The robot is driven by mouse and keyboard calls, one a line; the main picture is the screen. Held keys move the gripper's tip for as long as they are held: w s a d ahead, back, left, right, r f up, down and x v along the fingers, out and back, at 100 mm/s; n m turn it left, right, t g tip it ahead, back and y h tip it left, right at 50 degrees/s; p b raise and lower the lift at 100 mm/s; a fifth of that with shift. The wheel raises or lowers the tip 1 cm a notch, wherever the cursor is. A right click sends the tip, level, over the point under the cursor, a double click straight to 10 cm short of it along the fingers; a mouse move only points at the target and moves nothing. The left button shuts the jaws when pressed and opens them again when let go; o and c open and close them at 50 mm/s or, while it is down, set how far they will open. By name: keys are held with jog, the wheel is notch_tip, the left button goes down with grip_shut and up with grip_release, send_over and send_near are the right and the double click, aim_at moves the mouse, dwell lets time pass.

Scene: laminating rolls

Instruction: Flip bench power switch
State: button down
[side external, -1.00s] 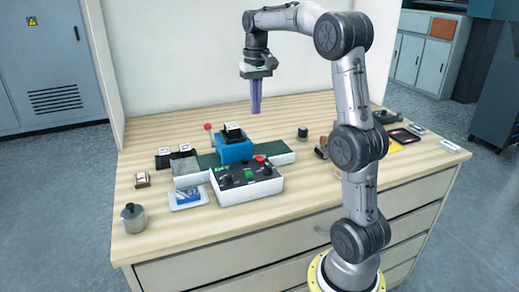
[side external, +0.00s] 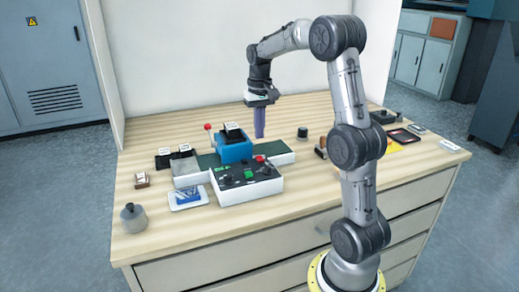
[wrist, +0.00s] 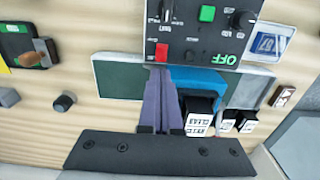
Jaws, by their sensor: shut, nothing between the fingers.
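A control box (side external: 247,190) with a white body and a black top panel stands near the front of the bench. Its panel (wrist: 180,45) shows a green square button (wrist: 207,13), a red button (wrist: 162,52), black knobs (wrist: 241,19) and green lettering reading OFF upside down in the wrist view. I cannot tell which control is the bench power switch. My gripper (side external: 260,137) points down behind the box, above the bench and beside the blue block. Its purple fingers are shut and empty. In the wrist view the fingertips (wrist: 160,69) overlap the panel's lower edge, apparently above it.
A blue block (side external: 234,151) with a black, white-labelled piece on top sits on a dark green strip (side external: 276,155). A red-ball lever (side external: 208,128) stands behind. A metal pot (side external: 133,217) and a blue-and-white card (side external: 188,197) lie left.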

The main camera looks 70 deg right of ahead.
aim_at(262, 160)
notch_tip(262, 160, down, 7)
jog(key=shift+r, duration=0.2)
dwell(0.4)
jog(key=shift+w+d+f, duration=0.1)
jog(key=shift+f, duration=0.15)
jog(key=shift+s+a, duration=0.65)
jog(key=shift+r, duration=0.15)
notch_tip(262, 160, up, 14)
jog(key=s+a, duration=0.1)
jog(key=shift+s+a, duration=0.4)
